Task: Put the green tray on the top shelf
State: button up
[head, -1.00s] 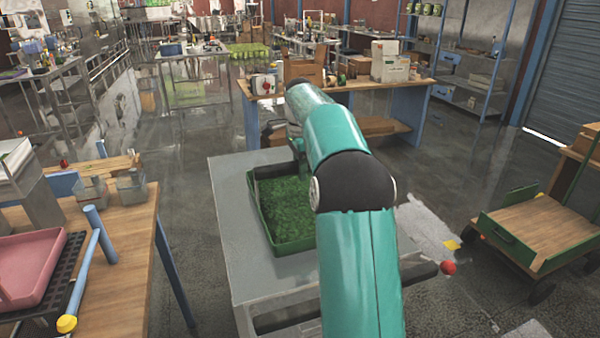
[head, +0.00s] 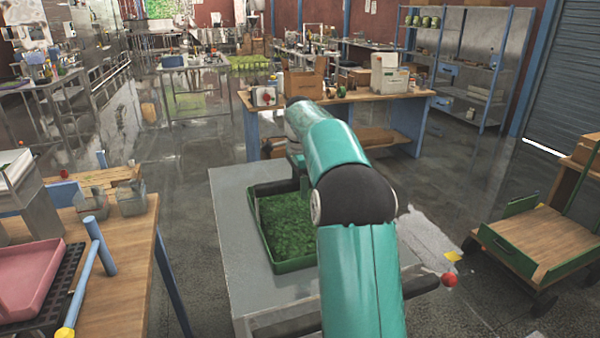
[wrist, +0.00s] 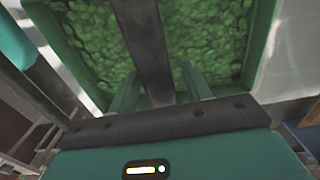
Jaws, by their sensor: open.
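The green tray (head: 295,265), filled with leafy green matter, lies on a grey cart top (head: 235,255). My arm crosses its right side and hides part of it. In the wrist view the tray's green wall (wrist: 62,50) and leafy filling show at close range. My gripper (wrist: 160,88) is open, its two green fingers over the tray's near side; I cannot tell whether they touch it. A dark bar between them runs across the view. In the head view my gripper is mostly hidden behind my arm. A metal shelf rack (head: 465,75) with blue posts stands at the back right, green cans on its upper level.
A wooden bench (head: 350,97) with boxes stands behind the cart. A wooden table (head: 115,250) with a pink tray (head: 28,280) is at left. A flatbed trolley (head: 550,240) stands at right. Wet-looking open floor (head: 440,170) lies between the cart and the rack.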

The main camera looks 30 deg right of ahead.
notch_tip(320, 180, up, 11)
jog(key=shift+r, duration=0.5)
jog(key=shift+a, duration=0.15)
jog(key=s+a+r+n+t, duration=0.1)
jog(key=s+a+r+n, duration=0.1)
jog(key=s+a+n, duration=0.55)
jog(key=s+a+r+n+t, duration=0.1)
jog(key=s+a+n+t, duration=0.3)
jog(key=a, duration=0.7)
jog(key=s+a+f+n, duration=0.4)
jog(key=s+f, duration=0.3)
jog(key=s, duration=0.2)
jog(key=s+a+f+n, duration=0.5)
jog(key=s+f, duration=0.2)
jog(key=s, duration=0.3)
jog(key=shift+s+a+f+t, duration=0.25)
jog(key=shift+s+f+t, duration=0.05)
jog(key=shift+s, duration=0.1)
